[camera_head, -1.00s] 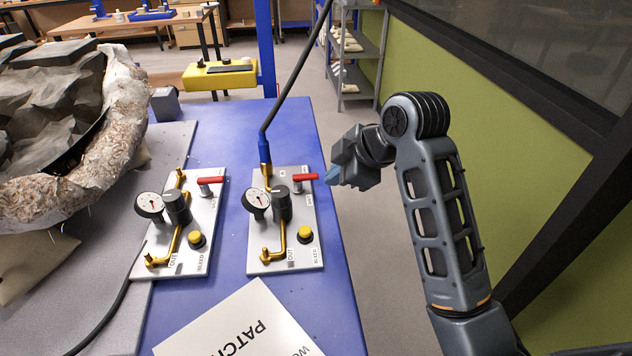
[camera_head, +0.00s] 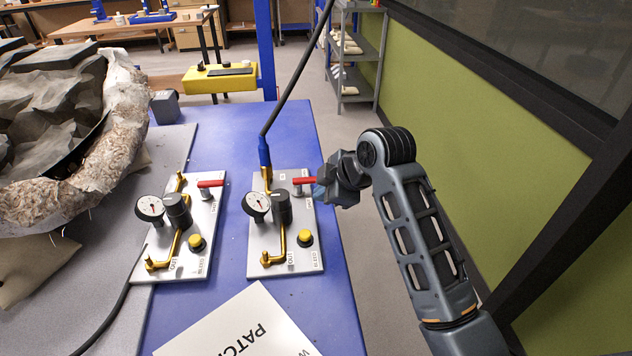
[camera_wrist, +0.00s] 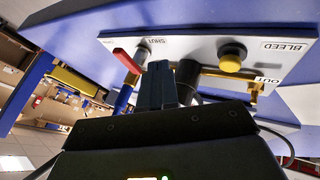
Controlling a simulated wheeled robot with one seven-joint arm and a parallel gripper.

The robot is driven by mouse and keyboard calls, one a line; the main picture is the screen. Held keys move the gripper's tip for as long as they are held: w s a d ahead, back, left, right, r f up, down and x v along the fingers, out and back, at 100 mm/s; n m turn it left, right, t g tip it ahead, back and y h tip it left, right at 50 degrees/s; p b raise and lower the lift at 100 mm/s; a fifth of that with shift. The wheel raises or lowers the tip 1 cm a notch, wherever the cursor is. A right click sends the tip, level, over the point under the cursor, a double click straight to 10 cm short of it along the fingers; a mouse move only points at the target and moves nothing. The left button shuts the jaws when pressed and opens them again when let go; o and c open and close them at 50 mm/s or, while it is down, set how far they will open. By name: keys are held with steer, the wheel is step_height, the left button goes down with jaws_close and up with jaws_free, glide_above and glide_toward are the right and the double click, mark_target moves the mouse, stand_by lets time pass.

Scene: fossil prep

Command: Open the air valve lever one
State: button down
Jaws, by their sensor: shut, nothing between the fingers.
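Two pale valve panels stand on the blue bench, each with a red lever. The right panel (camera_head: 262,240) has its red lever (camera_head: 303,180) pointing right, across the panel. The left panel's red lever (camera_head: 211,183) also points right. I cannot read which is numbered one. My gripper (camera_head: 320,191) is shut and empty at the free end of the right panel's lever; contact is unclear. In the wrist view the shut blue fingers (camera_wrist: 158,84) stand beside the red lever (camera_wrist: 127,61), which has a "SHUT" label near its pivot.
Each panel carries a gauge (camera_head: 256,202), a black knob (camera_head: 282,205), brass pipes and a yellow button (camera_head: 305,238). A black hose rises from the right panel's blue fitting (camera_head: 264,152). A fossil block (camera_head: 60,110) fills the left. A white sheet (camera_head: 245,325) lies in front.

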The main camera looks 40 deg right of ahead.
steer(key=x, duration=0.2)
steer(key=shift+w+d+f, duration=0.2)
steer(key=shift+w, duration=0.25)
steer(key=shift+w+d+p, duration=0.3)
steer(key=shift+w+d, duration=0.15)
steer(key=shift+w, duration=0.2)
steer(key=shift+w+d+p, duration=0.25)
steer(key=shift+w+d, duration=0.25)
steer(key=shift+w, duration=0.2)
steer(key=shift+d+f, duration=0.1)
steer(key=shift+d, duration=0.1)
